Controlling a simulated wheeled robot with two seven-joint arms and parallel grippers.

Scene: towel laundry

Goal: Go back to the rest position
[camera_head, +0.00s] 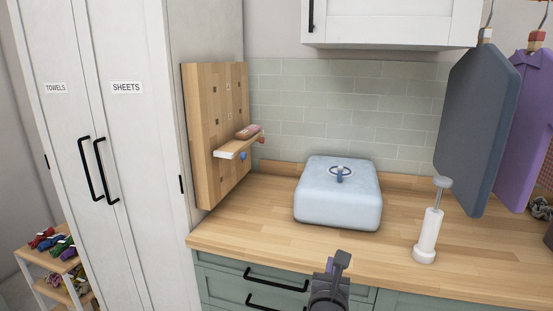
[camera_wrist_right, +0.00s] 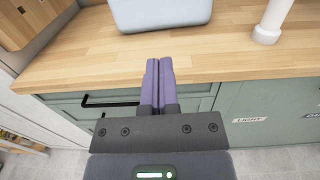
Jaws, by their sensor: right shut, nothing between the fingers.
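My right gripper (camera_head: 337,264) shows at the bottom of the head view, in front of the counter's edge. In the right wrist view the gripper (camera_wrist_right: 159,66) has its two purple fingers pressed together with nothing between them. The fingertips appear over the counter's front edge, short of a pale blue box-like bag (camera_head: 338,195) with a blue handle on top. The bag stands on the wooden counter (camera_head: 265,232), apart from the gripper. My left gripper is not in either view.
A white pump-like cylinder (camera_head: 428,237) stands right of the bag. A wooden pegboard (camera_head: 202,130) with a small shelf stands at the left. Tall white cabinets (camera_head: 125,150) are shut. Grey and purple garments (camera_head: 476,130) hang at the right. Green drawers (camera_wrist_right: 195,98) lie under the counter.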

